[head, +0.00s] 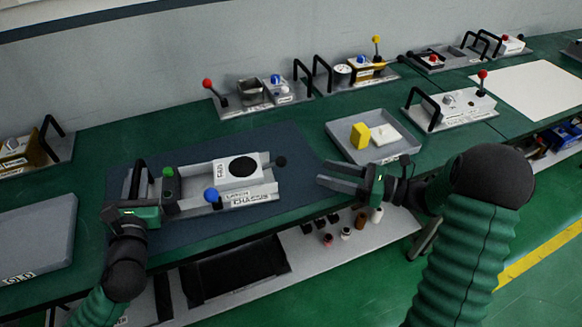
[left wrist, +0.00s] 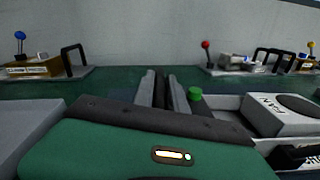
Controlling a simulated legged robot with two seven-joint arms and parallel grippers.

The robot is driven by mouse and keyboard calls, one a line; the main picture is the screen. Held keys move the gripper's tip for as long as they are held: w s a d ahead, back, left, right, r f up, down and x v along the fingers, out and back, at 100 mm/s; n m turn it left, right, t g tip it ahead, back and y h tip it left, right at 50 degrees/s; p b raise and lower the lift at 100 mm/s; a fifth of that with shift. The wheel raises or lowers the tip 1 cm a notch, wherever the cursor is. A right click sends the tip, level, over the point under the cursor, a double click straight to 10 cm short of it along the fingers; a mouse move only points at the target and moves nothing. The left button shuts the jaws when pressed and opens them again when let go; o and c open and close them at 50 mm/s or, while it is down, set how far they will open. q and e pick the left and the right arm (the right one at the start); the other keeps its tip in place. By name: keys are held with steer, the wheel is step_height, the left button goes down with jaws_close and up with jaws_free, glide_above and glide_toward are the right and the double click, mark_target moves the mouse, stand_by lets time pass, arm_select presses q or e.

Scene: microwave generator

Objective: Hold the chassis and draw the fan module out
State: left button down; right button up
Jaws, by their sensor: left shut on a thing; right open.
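The chassis (head: 262,194) is a grey open tray lying on a dark blue mat. The white fan module (head: 225,174), with a round black fan face, sits in it; its "FAN" label shows in the left wrist view (left wrist: 270,104). A black knob (head: 281,161) stands at the chassis's right end, a green knob (head: 168,172) at its left and a blue knob (head: 211,195) at its front. My left gripper (head: 142,186) is shut on the black handle at the chassis's left end; the grip is partly hidden. My right gripper (head: 322,173) is open and empty, right of the black knob and apart from it.
A grey tray (head: 340,145) with a yellow block and white piece stands behind my right gripper. A grey box (head: 35,240) is at the left. Several devices with handles and coloured levers line the back. Bare mat (head: 285,140) lies behind the chassis; small bottles stand on the lower shelf.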

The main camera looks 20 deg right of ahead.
arm_select(q)
steer(key=c, duration=1.3)
jaws_free()
steer(key=shift+d+f, duration=0.1)
arm_select(e)
steer(key=shift+d, duration=0.1)
arm_select(q)
steer(key=s, duration=0.5)
steer(key=s+a, duration=0.1)
steer(key=s, duration=0.1)
steer(key=shift+s, duration=0.2)
steer(key=shift+f, duration=0.1)
arm_select(e)
steer(key=shift+f, duration=0.1)
